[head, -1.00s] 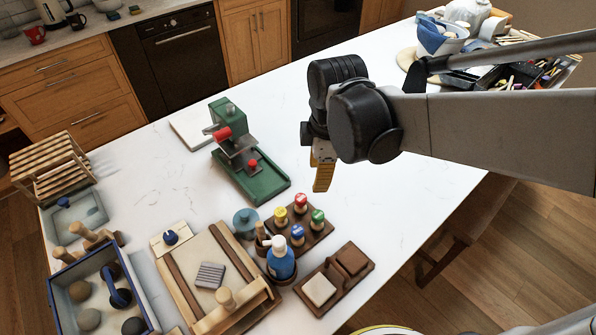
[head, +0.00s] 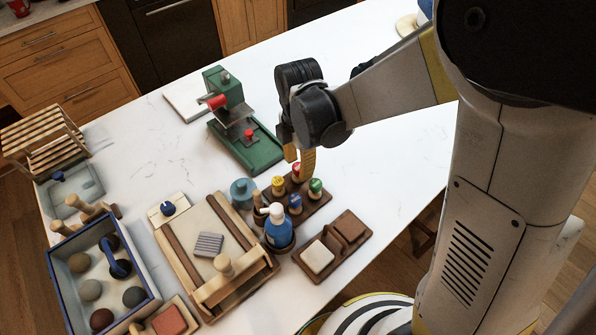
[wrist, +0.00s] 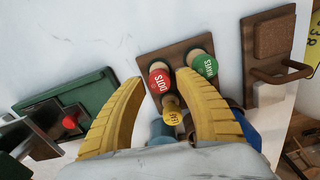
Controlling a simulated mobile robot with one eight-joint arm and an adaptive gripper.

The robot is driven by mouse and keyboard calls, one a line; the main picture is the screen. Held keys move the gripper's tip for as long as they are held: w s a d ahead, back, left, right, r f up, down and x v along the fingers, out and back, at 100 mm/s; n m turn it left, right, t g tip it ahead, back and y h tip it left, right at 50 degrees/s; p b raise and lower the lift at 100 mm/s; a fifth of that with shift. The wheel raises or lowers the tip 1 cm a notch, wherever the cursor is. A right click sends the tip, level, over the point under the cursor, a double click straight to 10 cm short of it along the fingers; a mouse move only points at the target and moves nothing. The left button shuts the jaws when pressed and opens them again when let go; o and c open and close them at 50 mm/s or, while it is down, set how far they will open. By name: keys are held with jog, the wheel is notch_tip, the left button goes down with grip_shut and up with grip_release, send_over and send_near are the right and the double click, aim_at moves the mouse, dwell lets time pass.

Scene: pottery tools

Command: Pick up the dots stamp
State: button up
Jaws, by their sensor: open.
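The dots stamp, with a red top lettered DOTS (wrist: 159,80), stands in a dark wooden rack (wrist: 178,50). In the head view its red top (head: 297,171) is partly hidden by my fingers. My gripper (head: 299,157) is open, its yellow fingers pointing down close above the rack. In the wrist view the fingers (wrist: 161,80) spread either side of the red top, with nothing gripped. A green-topped stamp (wrist: 205,66) stands beside it, near my right finger. A yellow-topped stamp (wrist: 173,112) shows between the fingers. A blue-topped stamp (head: 295,202) shows in the head view.
A blue bottle (head: 279,230) and a teal round pot (head: 241,191) stand close to the rack. A green press (head: 243,130) is behind to the left. A brown block holder (head: 346,226) lies in front to the right. The white counter is clear beyond the rack.

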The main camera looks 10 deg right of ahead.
notch_tip(320, 180, down, 3)
jog(key=shift+r, duration=0.15)
grip_shut()
jog(key=shift+r, duration=0.15)
